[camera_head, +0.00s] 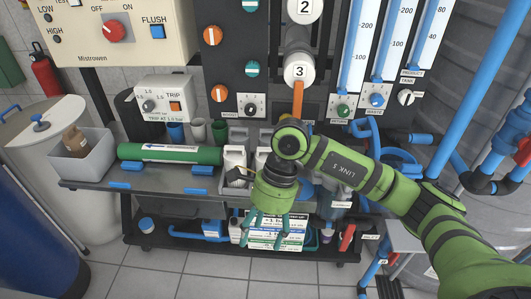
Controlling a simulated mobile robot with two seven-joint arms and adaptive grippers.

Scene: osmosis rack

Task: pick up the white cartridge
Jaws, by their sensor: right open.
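My right gripper (266,232) hangs in front of the shelf, fingers pointing down and spread apart, with nothing seen between them. I cannot tell for sure which thing is the white cartridge. White bottle-like containers stand on the shelf behind the gripper; the left one (235,160) shows best, and the wrist partly hides the others. A pale cylinder (198,130) stands upright further left, at the back of the shelf. My left gripper is not in view.
A green tube (170,154) lies on the grey shelf (150,181). A grey bin (86,158) with a brown bottle (75,140) stands at the left end. Labelled boxes and bottles fill the lower shelf. A control panel rises behind; blue pipes (445,110) run at right. The tiled floor in front is clear.

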